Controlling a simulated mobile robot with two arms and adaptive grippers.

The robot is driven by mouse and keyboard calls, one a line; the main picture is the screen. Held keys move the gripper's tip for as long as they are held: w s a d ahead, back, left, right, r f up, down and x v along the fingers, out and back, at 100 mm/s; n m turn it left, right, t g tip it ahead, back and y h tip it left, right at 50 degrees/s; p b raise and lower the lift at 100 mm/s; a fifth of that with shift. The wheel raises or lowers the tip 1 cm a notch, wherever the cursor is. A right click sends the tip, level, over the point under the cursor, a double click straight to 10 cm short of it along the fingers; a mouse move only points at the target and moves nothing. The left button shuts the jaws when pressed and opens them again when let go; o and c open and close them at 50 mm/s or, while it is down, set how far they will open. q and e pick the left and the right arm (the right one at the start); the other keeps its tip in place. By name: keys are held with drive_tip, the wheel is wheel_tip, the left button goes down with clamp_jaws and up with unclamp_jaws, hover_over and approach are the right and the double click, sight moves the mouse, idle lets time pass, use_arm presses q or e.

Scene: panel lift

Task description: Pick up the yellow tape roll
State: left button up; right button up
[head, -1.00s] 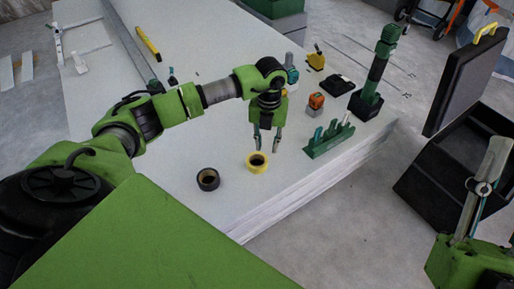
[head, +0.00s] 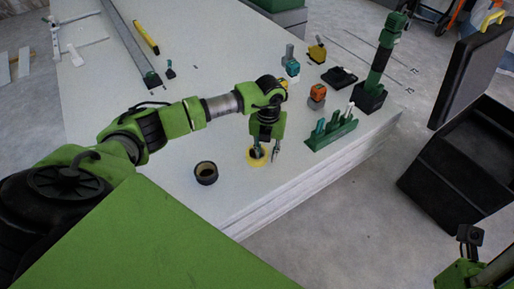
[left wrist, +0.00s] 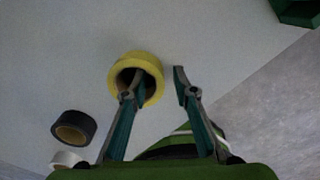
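The yellow tape roll (head: 251,161) lies flat on the stack of white panels, near its front edge. My left gripper (head: 266,156) is open and points down at the roll. In the left wrist view the left gripper (left wrist: 158,80) has one finger over the hole of the yellow tape roll (left wrist: 136,61) and the other just outside its right side. The roll's wall lies between the fingertips. I cannot tell how deep the fingers reach. My right arm shows at the lower right of the head view, but its fingertips cannot be made out.
A black tape roll (head: 206,173) lies left of the yellow one. A green rack (head: 332,134), an orange-and-grey item (head: 317,94) and a dark green post (head: 380,62) stand to the right. An open black case (head: 462,160) is on the floor. The panel's middle is clear.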

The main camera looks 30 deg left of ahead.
use_arm(q)
drive_tip(key=shift+f, duration=0.1)
clamp_jaws()
